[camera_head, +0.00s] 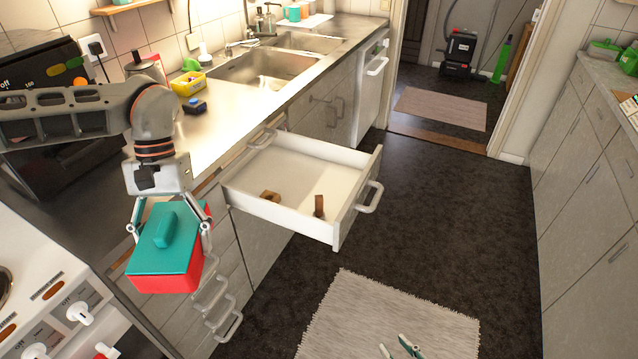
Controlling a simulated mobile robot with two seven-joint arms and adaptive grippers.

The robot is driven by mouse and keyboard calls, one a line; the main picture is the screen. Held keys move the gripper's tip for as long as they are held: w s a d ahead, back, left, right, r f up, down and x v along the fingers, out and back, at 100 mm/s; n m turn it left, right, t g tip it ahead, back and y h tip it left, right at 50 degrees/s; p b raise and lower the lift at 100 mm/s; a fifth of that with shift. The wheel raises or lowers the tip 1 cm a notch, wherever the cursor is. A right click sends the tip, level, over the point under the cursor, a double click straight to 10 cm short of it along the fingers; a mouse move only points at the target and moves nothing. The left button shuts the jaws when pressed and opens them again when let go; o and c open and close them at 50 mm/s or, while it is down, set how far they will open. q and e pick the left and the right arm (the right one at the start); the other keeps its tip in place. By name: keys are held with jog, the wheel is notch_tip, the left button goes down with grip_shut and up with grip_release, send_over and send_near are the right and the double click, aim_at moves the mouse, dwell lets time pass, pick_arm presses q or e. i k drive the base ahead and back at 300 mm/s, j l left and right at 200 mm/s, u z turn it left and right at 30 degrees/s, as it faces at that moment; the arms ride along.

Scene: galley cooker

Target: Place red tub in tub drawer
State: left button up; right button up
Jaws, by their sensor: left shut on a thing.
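The red tub (170,279) has a teal lid with a raised handle. It hangs tilted in my left gripper (172,232), which is shut on it with a finger on either side. The tub is in the air at the lower left, left of the open drawer and apart from it. The drawer (341,229) is white, pulled out from under the counter, with a grey handle on its front. Two small brown pieces (319,206) lie inside, and much of its floor is bare.
The cooker (45,290) with its knobs stands at the lower left. The counter (222,125) with the sink runs above the drawer. Another pulled-out handle stack (213,300) shows beneath the tub.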

aim_at(331, 178)
jog(key=i+z, duration=0.35)
jog(key=i+j+z, duration=0.2)
jog(key=z, duration=0.2)
jog(key=i+j+z, duration=0.1)
jog(key=i+j, duration=0.25)
jog(key=i, duration=0.15)
jog(key=i+j, duration=0.4)
jog(key=i+z, duration=0.05)
jog(key=i, duration=0.05)
